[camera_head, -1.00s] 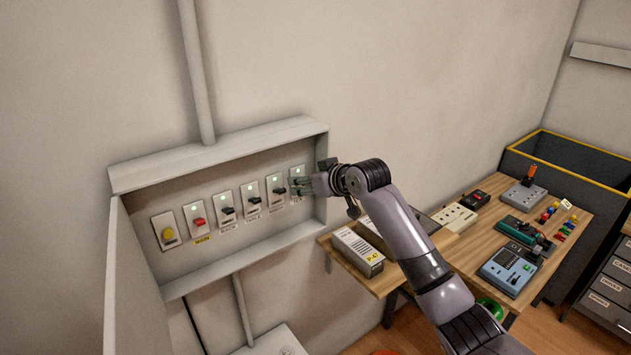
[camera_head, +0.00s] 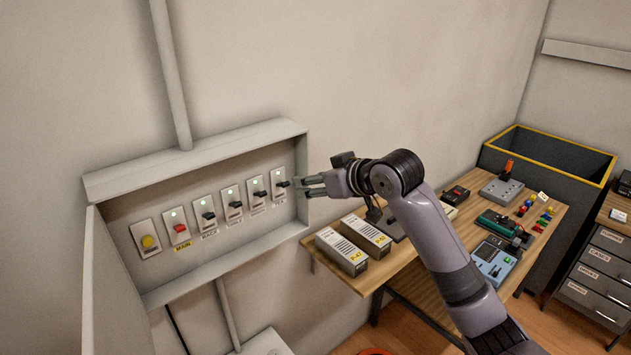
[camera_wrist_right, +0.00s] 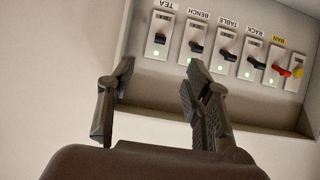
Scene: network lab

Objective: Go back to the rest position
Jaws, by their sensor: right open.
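My right gripper (camera_head: 312,185) is in front of the right end of the wall switch panel (camera_head: 200,157), apart from the switches. In the right wrist view its two fingers (camera_wrist_right: 152,95) are spread, with nothing between them. The panel holds a row of black switches, a red one (camera_head: 180,228) labelled MAIN and a yellow round button (camera_head: 148,242). The rightmost switch (camera_head: 281,184) is labelled TEA in the right wrist view (camera_wrist_right: 159,38). Green lamps show on the switch plates. My left gripper is not in view.
A wooden bench (camera_head: 405,262) right of the panel carries two labelled boxes (camera_head: 341,252) and several devices. My right arm reaches over it. A dark bin with a yellow rim (camera_head: 556,133) stands behind, drawers (camera_head: 605,265) at the right. The panel door (camera_head: 115,290) hangs open at left.

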